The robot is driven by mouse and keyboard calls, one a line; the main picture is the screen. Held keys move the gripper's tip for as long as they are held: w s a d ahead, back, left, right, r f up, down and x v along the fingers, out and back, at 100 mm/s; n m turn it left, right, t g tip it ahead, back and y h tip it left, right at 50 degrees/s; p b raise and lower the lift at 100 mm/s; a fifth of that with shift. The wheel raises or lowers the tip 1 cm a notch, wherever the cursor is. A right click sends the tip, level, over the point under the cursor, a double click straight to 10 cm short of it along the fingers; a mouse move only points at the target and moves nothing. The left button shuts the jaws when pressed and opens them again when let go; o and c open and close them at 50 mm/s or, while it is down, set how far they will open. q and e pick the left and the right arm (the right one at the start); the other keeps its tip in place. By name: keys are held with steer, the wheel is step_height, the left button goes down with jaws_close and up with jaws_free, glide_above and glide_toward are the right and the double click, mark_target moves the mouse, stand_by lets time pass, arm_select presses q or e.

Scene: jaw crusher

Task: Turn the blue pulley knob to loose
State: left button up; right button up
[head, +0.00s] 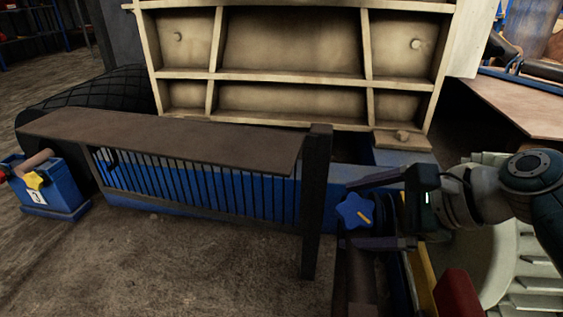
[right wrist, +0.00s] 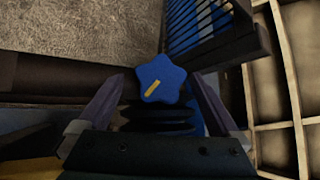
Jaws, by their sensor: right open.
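The blue pulley knob (head: 354,211) is star-shaped with a yellow pointer mark on its face. In the head view it sits at the right end of the blue frame, just right of a dark post. It also shows in the right wrist view (right wrist: 161,79), with a dark ribbed stem below it. My right gripper (head: 357,212) is open, with one finger on each side of the knob. In the right wrist view the fingers (right wrist: 160,95) stand apart from the knob with gaps on both sides. My left gripper is not in view.
A dark post (head: 317,205) stands close left of the knob, beside a barred guard (head: 200,185). A large beige ribbed plate (head: 295,60) rises behind. A blue box (head: 52,188) with a yellow knob stands at far left. The front floor (head: 150,265) is clear.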

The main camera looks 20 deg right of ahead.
steer(key=c, duration=1.4)
steer(key=shift+r+p, duration=0.15)
steer(key=shift+p, duration=0.25)
steer(key=n+g+p, duration=0.2)
steer(key=p, duration=0.1)
steer(key=shift+w+r+n+y, duration=0.1)
steer(key=shift+r+n+y, duration=0.1)
steer(key=shift+n+y, duration=0.2)
steer(key=shift+f+n+g+p, duration=0.25)
steer(key=shift+n+g+p, duration=0.1)
steer(key=shift+n+g, duration=0.45)
steer(key=o, duration=1.4)
